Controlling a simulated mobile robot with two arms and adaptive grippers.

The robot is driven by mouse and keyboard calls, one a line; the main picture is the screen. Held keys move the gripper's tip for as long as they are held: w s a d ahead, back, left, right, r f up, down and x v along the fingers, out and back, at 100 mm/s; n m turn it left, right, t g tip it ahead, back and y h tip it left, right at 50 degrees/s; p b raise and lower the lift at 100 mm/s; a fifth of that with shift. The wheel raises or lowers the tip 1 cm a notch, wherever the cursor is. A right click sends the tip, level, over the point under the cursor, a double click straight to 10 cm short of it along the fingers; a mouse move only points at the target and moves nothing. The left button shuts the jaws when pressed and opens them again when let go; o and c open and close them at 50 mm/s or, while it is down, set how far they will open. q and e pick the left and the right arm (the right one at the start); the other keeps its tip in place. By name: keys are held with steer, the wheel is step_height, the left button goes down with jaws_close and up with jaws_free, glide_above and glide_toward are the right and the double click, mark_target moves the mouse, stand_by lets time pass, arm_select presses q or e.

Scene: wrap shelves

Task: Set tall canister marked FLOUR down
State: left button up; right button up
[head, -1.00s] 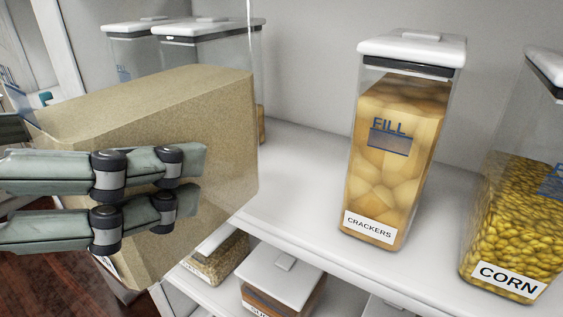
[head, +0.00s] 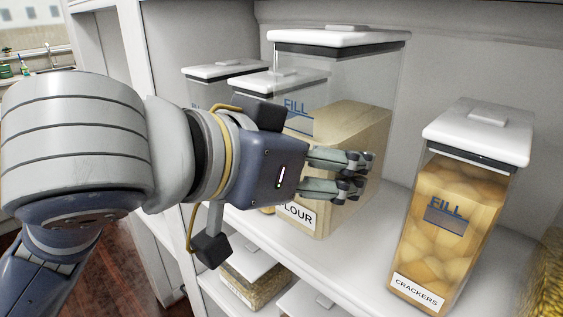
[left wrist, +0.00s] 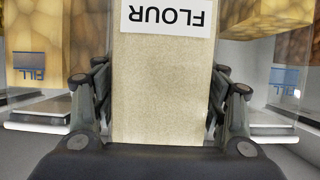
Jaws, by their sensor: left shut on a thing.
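The tall FLOUR canister (head: 345,150) is a clear container with a white lid, part filled with pale tan flour. It is upright over the shelf (head: 375,215), its base at or very near the surface; I cannot tell whether it touches. My left gripper (head: 345,175) comes in from the left and is shut around its lower body. In the left wrist view the FLOUR label (left wrist: 165,17) shows upside down, with the flour body between the fingers (left wrist: 160,110). My right gripper is not in view.
The CRACKERS canister (head: 445,220) stands to the right, with a gap of bare shelf between. White-lidded canisters (head: 225,70) stand behind my arm at left. A lower shelf holds a grain container (head: 255,275). An upright white shelf side (head: 135,100) is at left.

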arm_select(q)
steer(key=w+d+p, duration=0.1)
steer(key=w+d, duration=0.2)
steer(key=shift+w+d+r, duration=0.15)
steer(key=shift+d+r, duration=0.05)
step_height(320, 180, down, 2)
steer(key=shift+a+f, duration=0.15)
steer(key=shift+f, duration=0.55)
step_height(320, 180, down, 3)
steer(key=shift+p, duration=0.4)
steer(key=shift+f, duration=0.15)
steer(key=shift+w+f, duration=0.1)
steer(key=shift+f, duration=0.05)
steer(key=shift+d, duration=0.2)
